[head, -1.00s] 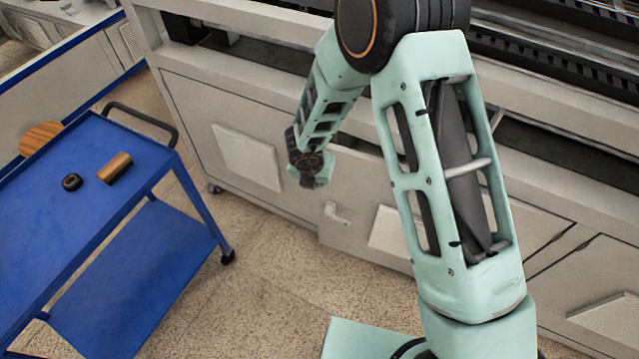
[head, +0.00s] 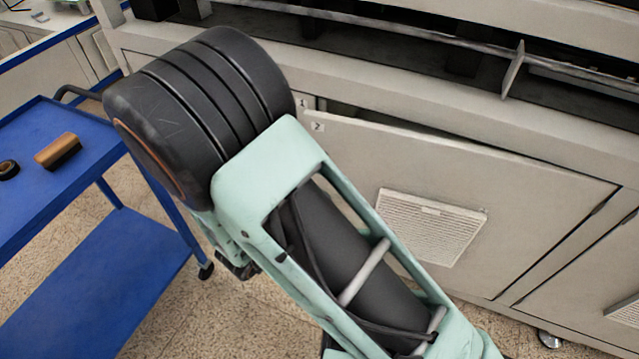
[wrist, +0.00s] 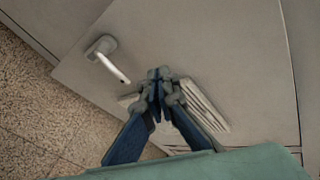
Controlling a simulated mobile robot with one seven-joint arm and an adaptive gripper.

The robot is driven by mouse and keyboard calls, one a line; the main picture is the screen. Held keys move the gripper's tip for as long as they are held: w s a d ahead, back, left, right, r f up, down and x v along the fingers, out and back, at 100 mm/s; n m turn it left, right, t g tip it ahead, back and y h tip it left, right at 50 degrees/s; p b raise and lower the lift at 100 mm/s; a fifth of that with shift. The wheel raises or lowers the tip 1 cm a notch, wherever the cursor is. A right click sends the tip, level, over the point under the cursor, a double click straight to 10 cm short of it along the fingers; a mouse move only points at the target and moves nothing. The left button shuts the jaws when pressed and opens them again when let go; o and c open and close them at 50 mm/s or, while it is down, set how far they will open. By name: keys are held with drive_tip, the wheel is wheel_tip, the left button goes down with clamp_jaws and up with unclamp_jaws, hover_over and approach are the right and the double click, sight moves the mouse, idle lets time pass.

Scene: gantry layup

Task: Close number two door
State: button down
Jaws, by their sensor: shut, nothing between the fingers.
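The number two door (head: 540,210) is a pale grey cabinet panel marked with a small 2 near its upper left corner in the head view. A dark gap shows along its top edge, so it stands a little ajar. Its louvred vent (head: 430,226) is pale. In the wrist view the door (wrist: 225,50) fills much of the picture, with its lever handle (wrist: 107,58) at upper left. My gripper (wrist: 160,78) is shut and empty, in front of the door between handle and vent. Whether it touches the door I cannot tell. My arm hides the handle in the head view.
A blue cart (head: 100,255) stands at the left, with a brown block (head: 58,151) and a dark ring (head: 8,169) on top. Another cabinet door (head: 590,290) is at lower right. Speckled floor (head: 255,325) lies clear between cart and cabinet.

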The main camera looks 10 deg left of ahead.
drive_tip(key=s+a+n+t+y+b, duration=0.2)
drive_tip(key=s+a+n+t+b, duration=0.15)
drive_tip(key=n+t+b, duration=0.45)
drive_tip(key=w+m+g+b, duration=0.1)
drive_tip(key=w+b, duration=0.4)
drive_tip(key=w, duration=0.9)
drive_tip(key=shift+d+r+m+g+y, duration=0.3)
drive_tip(key=shift+d+r+g+y, duration=0.05)
drive_tip(key=shift+d+g+y, duration=0.1)
drive_tip(key=shift+h, duration=0.25)
